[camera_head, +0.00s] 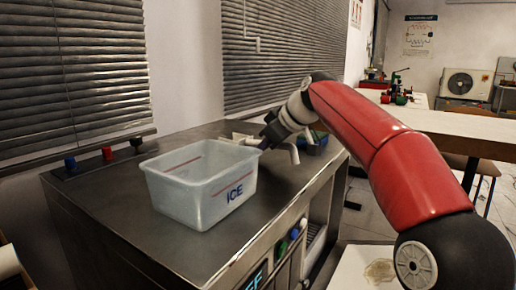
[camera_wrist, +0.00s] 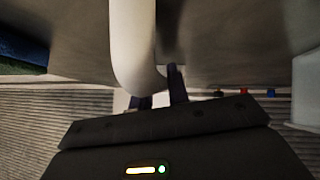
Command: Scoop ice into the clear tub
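The clear tub (camera_head: 178,192), marked ICE, stands upright on the dark counter in the head view. No ice can be made out inside it. A pale edge at the right of the wrist view (camera_wrist: 305,90) looks like the tub. My gripper (camera_head: 268,136) is just beyond and to the right of the tub, low over the counter. In the wrist view a pale curved piece (camera_wrist: 133,45) runs down to my fingers (camera_wrist: 160,97); I cannot tell whether it is a scoop handle or whether they grip it. No scoop bowl is clearly visible.
A small blue bin (camera_head: 313,143) sits right of my gripper, partly hidden. Red and blue knobs (camera_head: 107,154) line the counter's back left, near the blinds. The counter's front left is clear. A long table (camera_head: 450,125) stands at the right.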

